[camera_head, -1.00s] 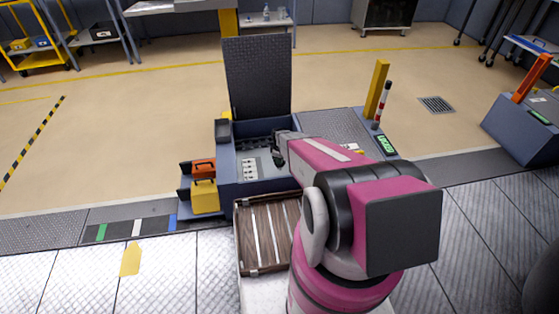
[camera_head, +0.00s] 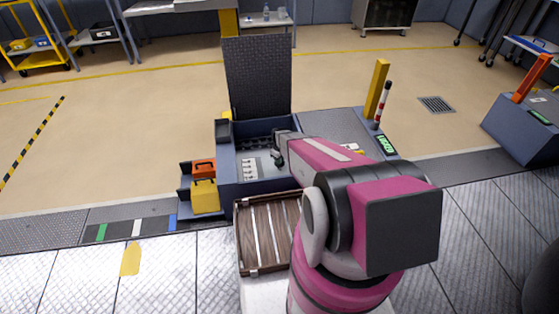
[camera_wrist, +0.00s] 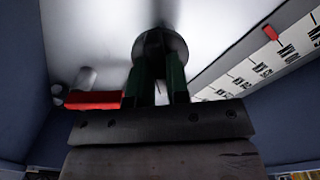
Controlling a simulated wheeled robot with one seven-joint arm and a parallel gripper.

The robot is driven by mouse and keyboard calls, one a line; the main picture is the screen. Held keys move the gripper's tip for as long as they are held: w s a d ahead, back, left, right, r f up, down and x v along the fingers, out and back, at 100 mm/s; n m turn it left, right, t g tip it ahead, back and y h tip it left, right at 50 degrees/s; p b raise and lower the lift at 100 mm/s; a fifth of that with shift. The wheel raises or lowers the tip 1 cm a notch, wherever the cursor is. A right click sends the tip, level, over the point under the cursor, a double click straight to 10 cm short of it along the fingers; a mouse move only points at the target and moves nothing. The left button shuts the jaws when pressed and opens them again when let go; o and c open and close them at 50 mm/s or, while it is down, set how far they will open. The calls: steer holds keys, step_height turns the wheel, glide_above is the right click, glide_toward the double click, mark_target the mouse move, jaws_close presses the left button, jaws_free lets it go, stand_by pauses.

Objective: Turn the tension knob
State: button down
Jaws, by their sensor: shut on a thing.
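The tension knob (camera_wrist: 160,42) is a round grey-black knob on a pale panel, near the top middle of the wrist view. My gripper (camera_wrist: 158,72) has dark green fingers, one on each side of the knob, and is shut on it. The fingers hide part of the knob. In the head view my gripper (camera_head: 278,160) reaches down into the open blue machine (camera_head: 265,184), where the knob itself cannot be made out. A scale strip with black marks (camera_wrist: 265,62) runs right of the knob, with a red pointer (camera_wrist: 270,33) at its upper part.
A red bar (camera_wrist: 92,100) with grey cylinders beside it lies left of my fingers. Blue walls flank the panel. In the head view a raised dark lid (camera_head: 258,78) stands behind the bay, orange and yellow boxes (camera_head: 204,196) sit to its left, and a yellow post (camera_head: 376,88) stands right.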

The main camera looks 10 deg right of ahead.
steer(key=c, duration=1.1)
jaws_free()
step_height(320, 180, up, 11)
steer(key=shift+f, duration=0.1)
steer(key=s+r+m, duration=0.8)
steer(key=s+r, duration=1.3)
steer(key=r, duration=0.1)
steer(key=shift+s+a, duration=0.15)
